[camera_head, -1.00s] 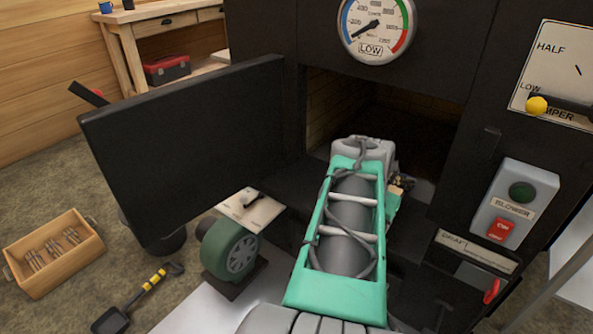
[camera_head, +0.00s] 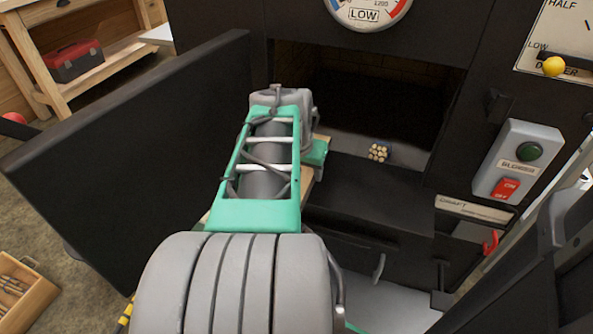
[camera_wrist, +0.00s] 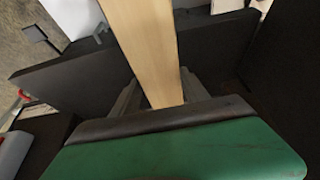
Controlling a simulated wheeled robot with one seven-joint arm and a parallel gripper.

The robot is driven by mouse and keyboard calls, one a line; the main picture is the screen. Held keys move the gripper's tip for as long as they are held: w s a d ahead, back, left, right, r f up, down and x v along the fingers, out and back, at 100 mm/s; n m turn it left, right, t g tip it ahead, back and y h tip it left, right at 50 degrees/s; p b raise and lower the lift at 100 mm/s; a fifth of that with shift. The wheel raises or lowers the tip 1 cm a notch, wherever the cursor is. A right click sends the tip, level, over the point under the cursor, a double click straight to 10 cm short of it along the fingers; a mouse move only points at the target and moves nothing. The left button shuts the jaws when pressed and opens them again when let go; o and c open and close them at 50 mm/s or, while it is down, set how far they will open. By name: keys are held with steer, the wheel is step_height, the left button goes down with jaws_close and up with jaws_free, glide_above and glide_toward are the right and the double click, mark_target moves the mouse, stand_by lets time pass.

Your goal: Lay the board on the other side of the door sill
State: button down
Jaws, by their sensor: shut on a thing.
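The board is a pale wooden plank. In the wrist view the board (camera_wrist: 146,40) runs from between the fingers of my gripper (camera_wrist: 160,92) toward the top edge. My gripper is shut on it. In the head view only slivers of the board (camera_head: 308,186) show beside my green and grey arm, which hides the rest and most of the gripper (camera_head: 314,153). The door sill (camera_head: 375,185) is the dark ledge below the open firebox mouth. The board is at the left part of this ledge, between it and the open door; I cannot tell whether it touches.
The black firebox door (camera_head: 130,160) stands open on the left. A small bundle of sticks (camera_head: 379,152) lies just inside the firebox mouth. A blower switch box (camera_head: 517,160) and a red hook (camera_head: 490,243) are on the right. A wooden crate (camera_head: 25,295) stands at the lower left.

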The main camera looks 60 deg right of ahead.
steer(key=d+f, duration=0.1)
steer(key=d, duration=0.1)
steer(key=w+d+f+b, duration=0.1)
steer(key=d+f, duration=0.1)
steer(key=d, duration=0.1)
steer(key=d+f, duration=0.1)
steer(key=d, duration=0.1)
steer(key=shift+w+d+f+b, duration=0.15)
steer(key=shift+d+f+b, duration=0.15)
steer(key=shift+d+b, duration=0.1)
steer(key=shift+c, duration=2.4)
jaws_free()
steer(key=shift+r, duration=0.1)
